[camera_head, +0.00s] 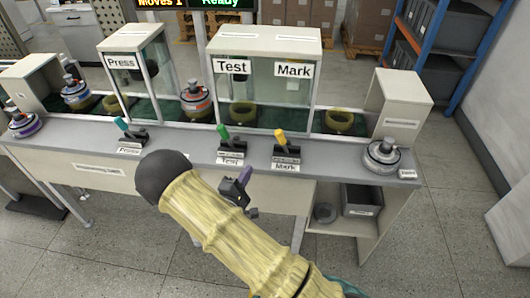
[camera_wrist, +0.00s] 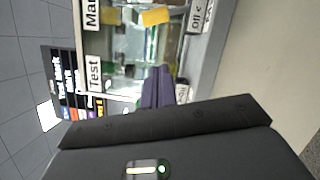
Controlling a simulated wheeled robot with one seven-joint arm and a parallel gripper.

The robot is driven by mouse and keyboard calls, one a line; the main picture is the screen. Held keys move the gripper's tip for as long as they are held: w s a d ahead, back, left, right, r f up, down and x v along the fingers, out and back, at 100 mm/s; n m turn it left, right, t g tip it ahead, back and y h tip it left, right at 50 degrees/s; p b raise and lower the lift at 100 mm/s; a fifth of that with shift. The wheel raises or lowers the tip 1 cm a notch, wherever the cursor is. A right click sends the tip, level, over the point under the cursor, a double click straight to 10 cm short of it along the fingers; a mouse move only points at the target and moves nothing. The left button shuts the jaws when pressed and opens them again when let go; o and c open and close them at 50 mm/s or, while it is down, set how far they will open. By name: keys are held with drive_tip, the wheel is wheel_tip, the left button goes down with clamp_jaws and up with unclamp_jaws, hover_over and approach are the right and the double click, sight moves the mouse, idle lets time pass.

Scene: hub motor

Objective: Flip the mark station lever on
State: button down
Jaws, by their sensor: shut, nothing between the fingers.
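The Mark station lever has a yellow handle (camera_head: 281,137) on a dark base above a "Mark" label (camera_head: 286,167) at the counter's front edge. The handle leans up and slightly left. A yellow piece that looks like this handle (camera_wrist: 156,17) shows at the top of the wrist view. My gripper (camera_head: 244,176), with purple fingertips, is in front of the counter edge, left of and lower in the picture than the Mark lever, apart from it. The fingers (camera_wrist: 156,88) are shut and empty in the wrist view.
A green Test lever (camera_head: 222,132) stands close behind my gripper, and a teal Press lever (camera_head: 122,124) is farther left. A round metal-topped part (camera_head: 382,155) sits at the counter's right end. Glass-fronted Test and Mark booths stand behind the levers. Open floor lies at right.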

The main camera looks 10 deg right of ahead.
sight(283, 144)
drive_tip(key=p+x, duration=0.1)
drive_tip(key=x, duration=0.9)
drive_tip(key=shift+w+d, duration=0.1)
drive_tip(key=shift+d+r+p, duration=0.25)
drive_tip(key=shift+d+p, duration=0.1)
drive_tip(key=shift+d, duration=0.25)
drive_tip(key=shift+d+r+p, duration=0.25)
drive_tip(key=shift+d+p, duration=0.05)
drive_tip(key=shift+d, duration=0.25)
drive_tip(key=shift+w+d, duration=0.1)
drive_tip(key=shift+d, duration=0.55)
drive_tip(key=shift+w+r, duration=0.1)
